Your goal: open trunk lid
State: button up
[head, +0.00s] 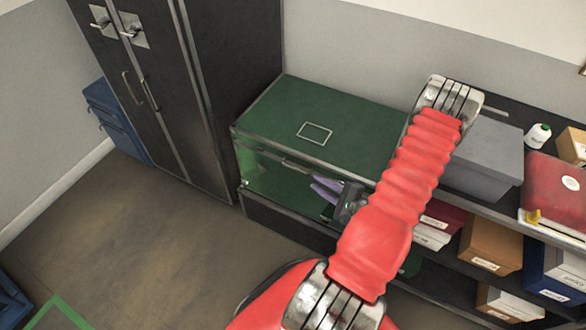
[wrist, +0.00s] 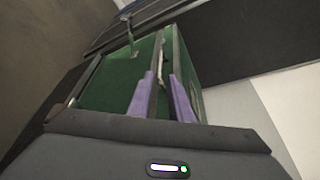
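The green trunk (head: 268,178) has dark metal edging and stands on a low black base beside the cabinet. Its lid (head: 345,112), flat with a pale rectangle outlined on top, lies shut. A bar handle (head: 297,166) sits on the upper front; what looks like this handle shows in the wrist view (wrist: 131,36). My gripper (head: 322,188) is at the trunk's front, just right of and below the handle. In the wrist view its purple fingers (wrist: 162,95) are apart, with a dark edge strip of the trunk seen between them. I cannot tell whether they touch it. My red arm hides the trunk's right part.
A tall black cabinet (head: 185,80) stands close on the left of the trunk. On the right, shelving holds a grey box (head: 483,158), a red case (head: 555,190) and several labelled boxes. The floor (head: 140,225) in front is clear.

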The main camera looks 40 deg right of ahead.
aim_at(295, 169)
jog(key=shift+x, duration=6.6)
jog(key=shift+r, duration=0.1)
jog(key=shift+c, duration=0.4)
jog(key=shift+a, duration=0.1)
grip_shut()
jog(key=shift+a, duration=0.3)
jog(key=shift+d, duration=0.15)
